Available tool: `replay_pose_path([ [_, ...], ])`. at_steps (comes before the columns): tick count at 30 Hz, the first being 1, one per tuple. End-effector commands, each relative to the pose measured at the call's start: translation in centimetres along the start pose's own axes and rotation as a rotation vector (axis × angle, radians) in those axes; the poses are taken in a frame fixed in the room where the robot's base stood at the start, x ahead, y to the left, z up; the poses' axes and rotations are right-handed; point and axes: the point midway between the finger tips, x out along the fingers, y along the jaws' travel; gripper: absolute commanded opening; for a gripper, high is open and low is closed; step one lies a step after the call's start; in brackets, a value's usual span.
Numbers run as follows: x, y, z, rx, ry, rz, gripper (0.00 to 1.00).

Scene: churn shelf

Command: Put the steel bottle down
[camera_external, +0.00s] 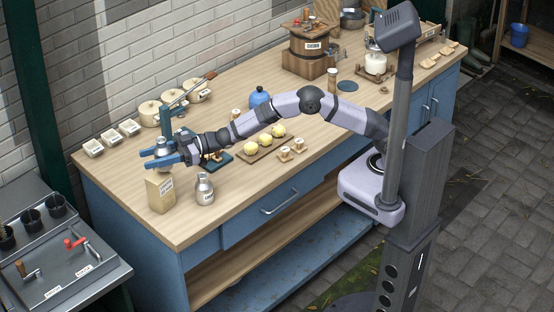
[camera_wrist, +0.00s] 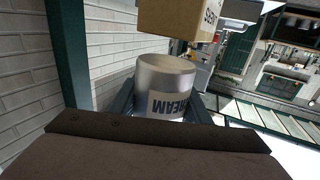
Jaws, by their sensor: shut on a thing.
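My gripper (camera_external: 163,157) is shut on a steel bottle (camera_wrist: 166,88), a silver cylinder with a pale label reading "CREAM", upside down in the wrist view. In the external view only its silver top (camera_external: 160,143) shows between the blue fingers; its lower part is hidden. The gripper is over the table's left end, just behind and above a tan box (camera_external: 160,192). I cannot tell whether the held bottle touches the table. A second steel container (camera_external: 204,189) with a label stands upright on the table, right of the box.
The tan box also shows close beyond the bottle in the wrist view (camera_wrist: 178,18). Small labelled trays (camera_external: 112,138) and lidded pots (camera_external: 149,112) line the wall side. A board with yellow balls (camera_external: 250,148) lies right of the gripper. The wooden tabletop (camera_external: 120,190) is bare near the left edge.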

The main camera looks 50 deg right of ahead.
Motion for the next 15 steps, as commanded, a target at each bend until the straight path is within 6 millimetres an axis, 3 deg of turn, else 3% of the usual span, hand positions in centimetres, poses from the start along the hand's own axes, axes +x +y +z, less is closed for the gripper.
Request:
replay_pose_path([
  [4,0.0,0.0,1.4,0.000,0.002,0.000,0.13],
  [15,0.0,0.0,1.9,-0.001,0.004,0.000,0.13],
])
